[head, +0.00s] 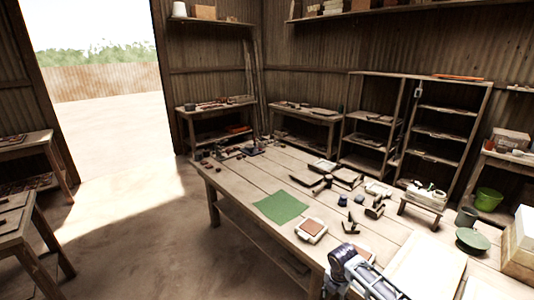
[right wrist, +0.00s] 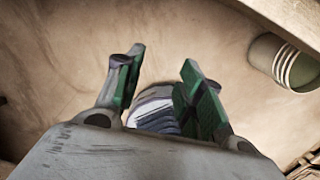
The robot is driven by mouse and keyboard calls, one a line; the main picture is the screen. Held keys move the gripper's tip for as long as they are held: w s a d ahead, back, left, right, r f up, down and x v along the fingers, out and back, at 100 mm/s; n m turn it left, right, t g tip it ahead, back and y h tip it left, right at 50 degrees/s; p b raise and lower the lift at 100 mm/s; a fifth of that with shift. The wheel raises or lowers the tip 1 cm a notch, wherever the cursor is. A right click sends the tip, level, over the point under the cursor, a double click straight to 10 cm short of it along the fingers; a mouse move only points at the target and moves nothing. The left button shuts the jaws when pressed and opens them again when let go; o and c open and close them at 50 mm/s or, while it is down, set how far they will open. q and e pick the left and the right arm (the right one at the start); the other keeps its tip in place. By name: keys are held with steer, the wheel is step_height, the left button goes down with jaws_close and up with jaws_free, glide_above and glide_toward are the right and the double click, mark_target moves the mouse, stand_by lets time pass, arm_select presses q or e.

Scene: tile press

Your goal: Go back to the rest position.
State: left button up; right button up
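My right gripper (right wrist: 161,70) shows in the right wrist view with its two green-padded fingers apart. No held thing shows between them. It points down over a bare brown floor (right wrist: 185,35), and a pale striped shape (right wrist: 156,110) shows beyond the gap between the fingers. In the head view, a grey and dark arm part of mine (head: 352,268) shows at the bottom, right of the middle, over the near end of the workbench (head: 235,190). I cannot tell which arm it is. No gripper fingertips show in the head view.
The workbench holds a green mat (head: 281,207), a framed brown tile (head: 311,229) and several small tools. A light green bucket (right wrist: 298,65) is at the right wrist view's upper right. A green bucket (head: 488,199) stands at the head view's right. Open floor (head: 130,235) lies left.

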steer(key=s+d+f+m, duration=0.1)
steer(key=s+f+m, duration=0.45)
steer(key=f, duration=0.45)
steer(key=s+d+f+m, duration=0.2)
steer(key=s+f+m, duration=0.3)
steer(key=f, duration=0.5)
steer(key=s+d+f+m, duration=0.1)
steer(key=s+f+m, duration=0.3)
steer(key=s+f, duration=0.4)
steer(key=s+f+m, duration=0.3)
steer(key=s+f, duration=0.1)
steer(key=s, duration=0.6)
steer(key=s+a+f+m, duration=0.1)
steer(key=s+f+m, duration=0.3)
steer(key=s, duration=0.7)
steer(key=s+a+f+m, duration=0.1)
steer(key=s+f+m, duration=0.2)
steer(key=s+f, duration=0.3)
steer(key=s, duration=0.4)
steer(key=shift+s+a+y, duration=0.2)
steer(key=shift+s+y, duration=0.1)
steer(key=shift+s, duration=0.1)
